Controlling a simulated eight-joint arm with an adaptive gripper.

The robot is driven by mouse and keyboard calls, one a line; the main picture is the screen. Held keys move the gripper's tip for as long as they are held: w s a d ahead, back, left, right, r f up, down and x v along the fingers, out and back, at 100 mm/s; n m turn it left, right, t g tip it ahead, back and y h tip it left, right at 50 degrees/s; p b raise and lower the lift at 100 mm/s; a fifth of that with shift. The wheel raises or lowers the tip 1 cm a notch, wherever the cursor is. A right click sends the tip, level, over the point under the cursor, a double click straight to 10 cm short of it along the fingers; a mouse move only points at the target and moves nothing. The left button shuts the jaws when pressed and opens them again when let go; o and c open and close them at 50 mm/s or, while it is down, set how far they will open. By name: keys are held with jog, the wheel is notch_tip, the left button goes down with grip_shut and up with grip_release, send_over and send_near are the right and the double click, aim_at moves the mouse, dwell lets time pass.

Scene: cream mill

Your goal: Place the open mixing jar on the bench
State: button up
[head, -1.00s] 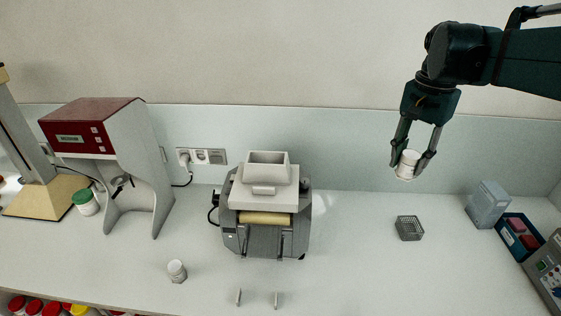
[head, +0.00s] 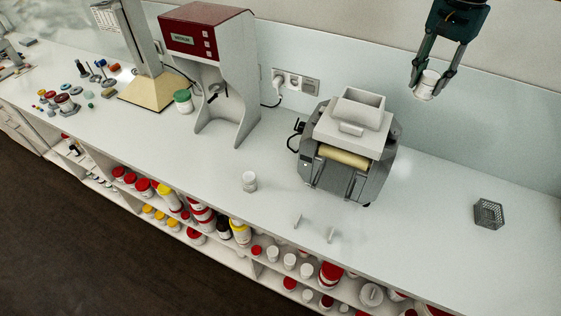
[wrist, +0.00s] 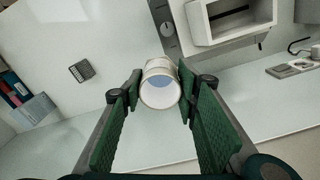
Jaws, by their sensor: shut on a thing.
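A small white jar (head: 427,84) is held between the fingers of my gripper (head: 432,76), in the air above the bench, up and to the right of the mill. In the wrist view the jar (wrist: 160,88) sits between the green finger pads of my gripper (wrist: 158,92), and I look into its open mouth. Its inside is pale with a bluish patch. The white bench top (head: 430,215) lies below. Another small white jar (head: 250,181) stands on the bench, left of the mill.
The grey roller mill (head: 345,150) stands mid-bench. A red-topped machine (head: 208,35) and a green-lidded jar (head: 183,101) are to the left. A grey mesh basket (head: 489,213) is at the right. Bench between mill and basket is clear. Small upright pieces (head: 331,235) stand near the front edge.

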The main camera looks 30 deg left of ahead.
jog(key=w+a+f+n, duration=0.15)
jog(key=a+n, duration=0.25)
jog(key=a, duration=2.2)
jog(key=s+a+f+n, duration=0.1)
jog(key=s+a+n, duration=0.15)
jog(key=a, duration=0.95)
jog(key=s+a+f+n, duration=0.15)
jog(key=s+a, duration=0.25)
jog(key=a, duration=0.9)
notch_tip(320, 180, down, 26)
jog(key=shift+f+p, duration=0.25)
jog(key=shift+p, duration=0.15)
jog(key=shift+w+f, duration=0.1)
jog(key=shift+f, duration=0.05)
jog(key=shift+f, duration=3)
jog(key=shift+f, duration=1.85)
